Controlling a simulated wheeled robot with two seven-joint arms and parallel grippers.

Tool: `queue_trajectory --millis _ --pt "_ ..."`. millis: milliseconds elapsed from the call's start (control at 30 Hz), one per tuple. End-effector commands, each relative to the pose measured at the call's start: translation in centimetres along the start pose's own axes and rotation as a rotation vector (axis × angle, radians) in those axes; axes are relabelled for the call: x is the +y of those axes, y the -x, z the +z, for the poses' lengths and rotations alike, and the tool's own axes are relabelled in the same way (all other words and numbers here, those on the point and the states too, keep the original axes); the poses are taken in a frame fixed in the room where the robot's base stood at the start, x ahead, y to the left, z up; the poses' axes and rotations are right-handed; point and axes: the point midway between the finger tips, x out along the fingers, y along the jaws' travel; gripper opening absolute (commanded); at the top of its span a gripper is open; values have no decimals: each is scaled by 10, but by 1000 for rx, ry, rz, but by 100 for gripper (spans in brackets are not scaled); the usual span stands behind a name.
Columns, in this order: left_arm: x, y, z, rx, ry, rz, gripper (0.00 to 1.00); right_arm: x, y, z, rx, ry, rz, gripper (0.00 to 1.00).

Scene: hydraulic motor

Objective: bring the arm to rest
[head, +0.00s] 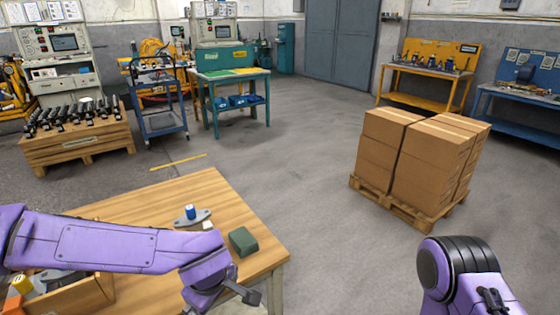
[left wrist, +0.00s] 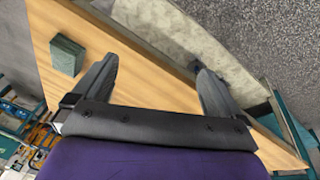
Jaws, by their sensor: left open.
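My left arm (head: 120,248) reaches in from the left across the wooden table (head: 160,200). My left gripper (head: 240,290) is near the table's front right corner, partly hidden by its own wrist. In the left wrist view its fingers (left wrist: 157,72) are spread wide with nothing between them, above the table's edge. My right arm (head: 460,272) is bent at the bottom right, clear of the table; its gripper is out of view.
A green block (head: 242,241) and a grey flanged part with a blue top (head: 191,214) sit on the table. A wooden box (head: 85,296) with parts is partly behind my left arm. Cartons on a pallet (head: 420,160) stand at right, with open floor between.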

Motion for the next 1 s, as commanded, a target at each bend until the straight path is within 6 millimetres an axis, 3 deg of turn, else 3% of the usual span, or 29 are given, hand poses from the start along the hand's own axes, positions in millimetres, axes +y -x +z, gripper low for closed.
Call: queue_trajectory --millis 167,267,367,400,500,600,667,1000 --pt "-17 -57 -17 180 113 61 100 0 0 0 0 0 0 43" --pt "-48 -108 -20 273 117 105 100 0 0 0 0 0 0 43" --pt "-110 -165 -8 300 23 134 100 0 0 0 0 0 0 43" --pt "-141 -183 -1 284 -40 127 100 0 0 0 0 0 0 43" --pt "-215 -208 13 226 -216 67 100 0 0 0 0 0 0 43" --pt "-272 -216 15 193 -377 -23 100 0 0 0 0 0 0 43" --pt "-293 -217 14 192 -417 -71 100 0 0 0 0 0 0 43" --pt "-296 -218 14 191 -422 -77 100 0 0 0 0 0 0 43"
